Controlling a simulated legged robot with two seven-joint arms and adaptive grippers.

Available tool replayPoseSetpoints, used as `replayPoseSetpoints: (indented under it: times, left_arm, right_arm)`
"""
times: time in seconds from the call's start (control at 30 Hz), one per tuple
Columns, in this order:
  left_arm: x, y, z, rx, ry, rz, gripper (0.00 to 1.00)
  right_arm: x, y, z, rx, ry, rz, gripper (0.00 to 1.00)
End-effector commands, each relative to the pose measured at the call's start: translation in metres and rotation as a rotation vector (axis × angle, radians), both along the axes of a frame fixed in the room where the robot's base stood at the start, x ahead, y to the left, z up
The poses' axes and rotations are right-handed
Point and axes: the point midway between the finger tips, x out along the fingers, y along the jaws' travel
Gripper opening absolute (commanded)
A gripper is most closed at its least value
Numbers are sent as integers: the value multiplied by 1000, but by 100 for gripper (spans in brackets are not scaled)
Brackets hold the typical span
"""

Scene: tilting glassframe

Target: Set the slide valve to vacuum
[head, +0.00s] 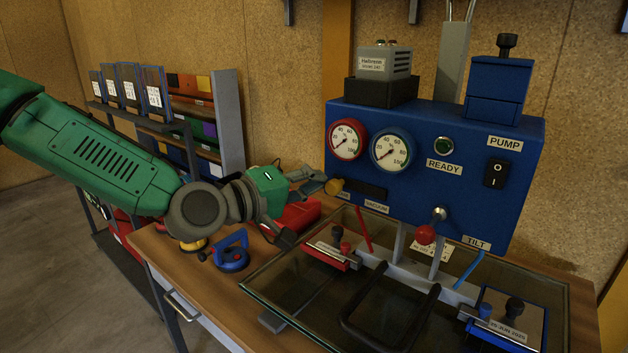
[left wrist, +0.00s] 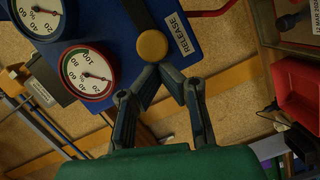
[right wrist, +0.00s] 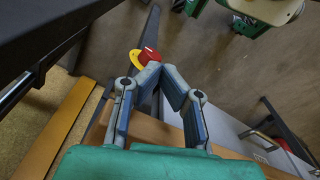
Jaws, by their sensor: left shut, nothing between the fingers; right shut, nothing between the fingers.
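The slide valve has a yellow knob (head: 334,186) at the left end of a dark slot (head: 363,190) in the blue panel (head: 290,0).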

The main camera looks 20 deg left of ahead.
Motion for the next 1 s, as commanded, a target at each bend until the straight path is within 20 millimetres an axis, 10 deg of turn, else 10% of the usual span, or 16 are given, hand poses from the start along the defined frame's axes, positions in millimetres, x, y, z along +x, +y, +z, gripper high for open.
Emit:
replayPoseSetpoints:
  times: [0.5,1.0]
  left_arm:
    - [-25,-64,-1,0,1,-6,0]
    - [-24,-66,2,-1,1,-3,0]
  right_arm:
    - [0,0,-7,0,0,0,0]
    - [0,0,-6,0,0,0,0]
